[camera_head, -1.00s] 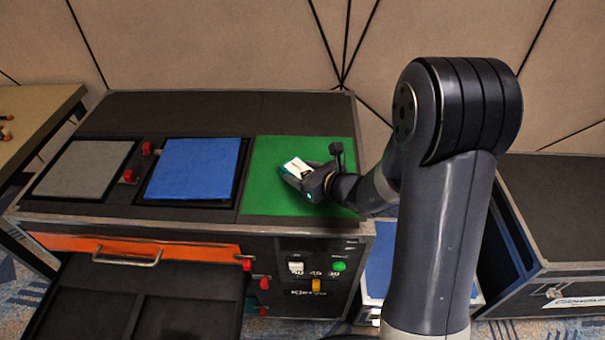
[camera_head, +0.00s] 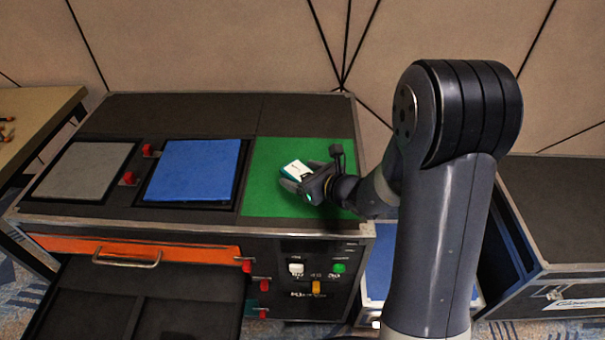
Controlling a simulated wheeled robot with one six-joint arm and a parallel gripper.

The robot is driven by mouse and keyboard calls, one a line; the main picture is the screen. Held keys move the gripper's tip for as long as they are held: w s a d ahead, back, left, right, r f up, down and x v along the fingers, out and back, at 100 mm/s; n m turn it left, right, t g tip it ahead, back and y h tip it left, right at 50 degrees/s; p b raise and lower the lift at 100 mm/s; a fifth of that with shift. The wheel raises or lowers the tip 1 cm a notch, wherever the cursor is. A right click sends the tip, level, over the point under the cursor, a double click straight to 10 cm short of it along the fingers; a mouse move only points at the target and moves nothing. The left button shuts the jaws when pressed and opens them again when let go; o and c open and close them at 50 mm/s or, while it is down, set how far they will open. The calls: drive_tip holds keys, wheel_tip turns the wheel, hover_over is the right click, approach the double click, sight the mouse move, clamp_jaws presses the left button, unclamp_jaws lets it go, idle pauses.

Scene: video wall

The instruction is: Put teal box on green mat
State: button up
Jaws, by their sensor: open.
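The teal box (camera_head: 295,170) is small, with a white top face and a teal edge. It is over the green mat (camera_head: 270,203), which lies on the right part of the black case's top. My gripper (camera_head: 293,180) is open, its fingers around the box at the mat's middle. Whether the box rests on the mat or sits slightly above it is hard to tell. My gripper hides part of the box's lower side and part of the mat.
A blue mat (camera_head: 194,169) and a grey mat (camera_head: 84,170) lie to the left, with small red blocks (camera_head: 129,178) between them. An orange-fronted drawer (camera_head: 190,250) stands open below. Another black case (camera_head: 560,205) stands at the right. The back of the case top is clear.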

drive_tip(key=p+v, duration=0.1)
drive_tip(key=v, duration=1.1)
